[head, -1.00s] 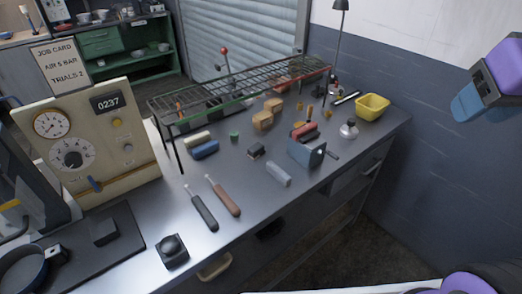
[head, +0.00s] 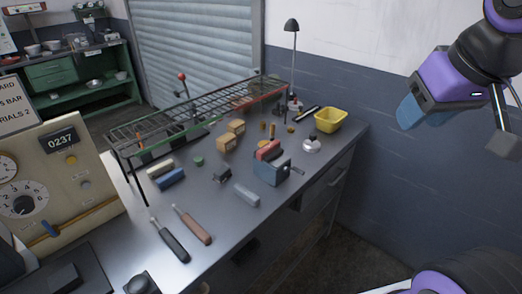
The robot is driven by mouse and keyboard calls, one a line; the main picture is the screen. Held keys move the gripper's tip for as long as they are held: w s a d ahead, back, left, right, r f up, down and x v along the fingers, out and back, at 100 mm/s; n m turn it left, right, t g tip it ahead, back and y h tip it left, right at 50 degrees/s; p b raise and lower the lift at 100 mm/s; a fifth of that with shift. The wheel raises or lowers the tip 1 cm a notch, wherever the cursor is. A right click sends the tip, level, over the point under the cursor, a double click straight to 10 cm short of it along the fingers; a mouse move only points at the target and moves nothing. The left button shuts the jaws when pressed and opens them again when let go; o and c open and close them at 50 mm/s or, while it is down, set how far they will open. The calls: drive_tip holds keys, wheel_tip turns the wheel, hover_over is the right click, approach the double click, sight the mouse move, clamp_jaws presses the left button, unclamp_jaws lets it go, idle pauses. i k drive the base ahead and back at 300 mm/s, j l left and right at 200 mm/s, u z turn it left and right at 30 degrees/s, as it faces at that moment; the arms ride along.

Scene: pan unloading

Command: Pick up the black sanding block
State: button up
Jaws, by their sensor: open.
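A small black block (head: 222,175), which looks like the black sanding block, lies on the grey metal workbench (head: 215,225) near its middle. It sits between the blue block (head: 171,180) and the light grey-blue block (head: 247,195). Its exact shape is hard to make out at this size. My gripper (head: 412,112) is at the upper right, in front of the dark blue wall. It is open, empty and well apart from the bench and the block.
A wire rack (head: 200,110) stands over the back of the bench. Two handled tools (head: 192,224) lie in front. A gauge panel (head: 60,180) stands left.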

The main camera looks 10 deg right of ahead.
sight(223, 173)
drive_tip(key=i+l+u, duration=0.2)
drive_tip(key=u, duration=0.2)
drive_tip(key=i+l+u, duration=0.3)
drive_tip(key=u, duration=0.15)
